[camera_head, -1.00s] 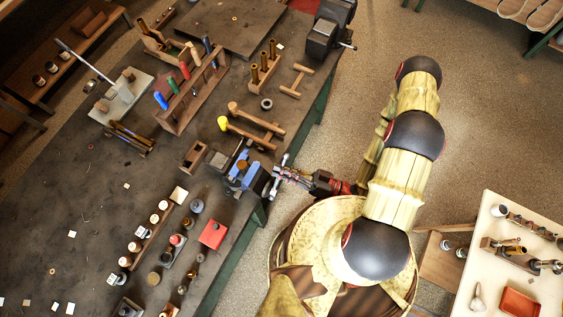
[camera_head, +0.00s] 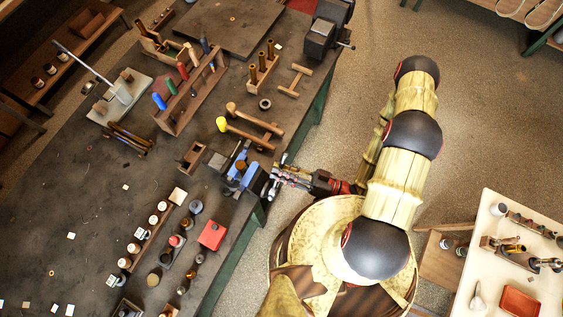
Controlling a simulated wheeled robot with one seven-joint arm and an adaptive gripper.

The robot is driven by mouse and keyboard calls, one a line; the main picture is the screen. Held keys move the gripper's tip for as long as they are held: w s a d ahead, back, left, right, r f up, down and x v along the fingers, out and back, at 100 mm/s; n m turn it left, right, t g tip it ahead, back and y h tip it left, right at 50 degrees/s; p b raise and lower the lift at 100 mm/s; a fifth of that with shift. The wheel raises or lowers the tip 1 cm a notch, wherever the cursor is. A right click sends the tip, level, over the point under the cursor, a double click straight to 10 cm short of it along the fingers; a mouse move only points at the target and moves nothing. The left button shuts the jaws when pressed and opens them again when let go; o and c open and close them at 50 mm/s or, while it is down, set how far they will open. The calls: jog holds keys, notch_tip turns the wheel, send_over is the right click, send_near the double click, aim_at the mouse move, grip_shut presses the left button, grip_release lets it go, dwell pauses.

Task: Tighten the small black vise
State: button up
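The small black vise (camera_head: 256,181) is fixed at the right edge of the workbench. Blue pieces (camera_head: 240,169) show at its jaws. Its pale metal handle (camera_head: 271,191) is at the front of the vise, past the bench edge. My gripper (camera_head: 279,175) is right at this handle, reaching in from the right. The fingers are small and overlap the handle in the picture, so I cannot tell whether they are closed on it. The gap between the jaws is not clear from here.
Mallets (camera_head: 250,133) and a wooden block (camera_head: 193,156) lie near the vise. A red box (camera_head: 212,235) and several jars stand below it on the bench. A larger black vise (camera_head: 320,38) is at the top right corner.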

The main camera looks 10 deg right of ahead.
jog(key=shift+r, duration=0.1)
notch_tip(320, 180, up, 10)
jog(key=shift+f, duration=0.1)
dwell(0.4)
jog(key=shift+c, duration=0.7)
